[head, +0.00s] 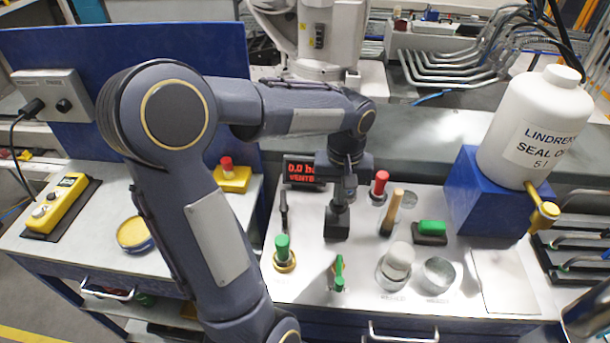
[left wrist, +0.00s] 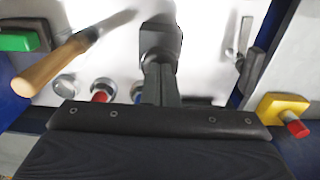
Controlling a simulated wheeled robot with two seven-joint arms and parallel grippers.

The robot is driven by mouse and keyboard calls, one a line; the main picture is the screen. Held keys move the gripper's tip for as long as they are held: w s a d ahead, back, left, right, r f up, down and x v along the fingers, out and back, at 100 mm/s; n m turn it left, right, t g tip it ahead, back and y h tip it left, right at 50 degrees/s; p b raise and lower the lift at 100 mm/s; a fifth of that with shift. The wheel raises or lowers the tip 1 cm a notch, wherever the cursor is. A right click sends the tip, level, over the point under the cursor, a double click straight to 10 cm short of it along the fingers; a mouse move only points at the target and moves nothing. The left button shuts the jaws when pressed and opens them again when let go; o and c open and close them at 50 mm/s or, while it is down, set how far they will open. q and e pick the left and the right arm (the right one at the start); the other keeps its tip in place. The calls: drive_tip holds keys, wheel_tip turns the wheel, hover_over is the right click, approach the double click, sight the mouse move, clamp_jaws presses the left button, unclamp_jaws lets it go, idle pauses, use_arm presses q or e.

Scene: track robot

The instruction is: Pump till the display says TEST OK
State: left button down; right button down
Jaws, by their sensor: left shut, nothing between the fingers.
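The display (head: 302,172) is a small dark box with red digits reading about 0.0 bar and a second line that looks like VENTED. My left gripper (head: 340,205) points down over the bench panel, just right of the display, shut and empty. A dark block (head: 337,224) is at its fingertips; it also shows in the left wrist view (left wrist: 160,42). I cannot tell whether they touch. A black lever (head: 284,211) stands left of it, and a wooden handle (head: 393,212) leans to its right. My right gripper is not in view.
Near the gripper are a red knob (head: 380,184), a green knob (head: 283,247), a green-handled valve (head: 340,272) and a green block (head: 432,228). A large white oil bottle (head: 540,115) sits on a blue stand (head: 480,205) at right. A yellow box with a red button (head: 232,180) is at left.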

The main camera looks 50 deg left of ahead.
use_arm(q)
drive_tip(key=shift+f+b, duration=0.5)
drive_tip(key=shift+f, duration=0.3)
drive_tip(key=shift+r+p, duration=1.5)
drive_tip(key=shift+r, duration=0.25)
drive_tip(key=shift+f, duration=0.2)
drive_tip(key=shift+s, duration=0.15)
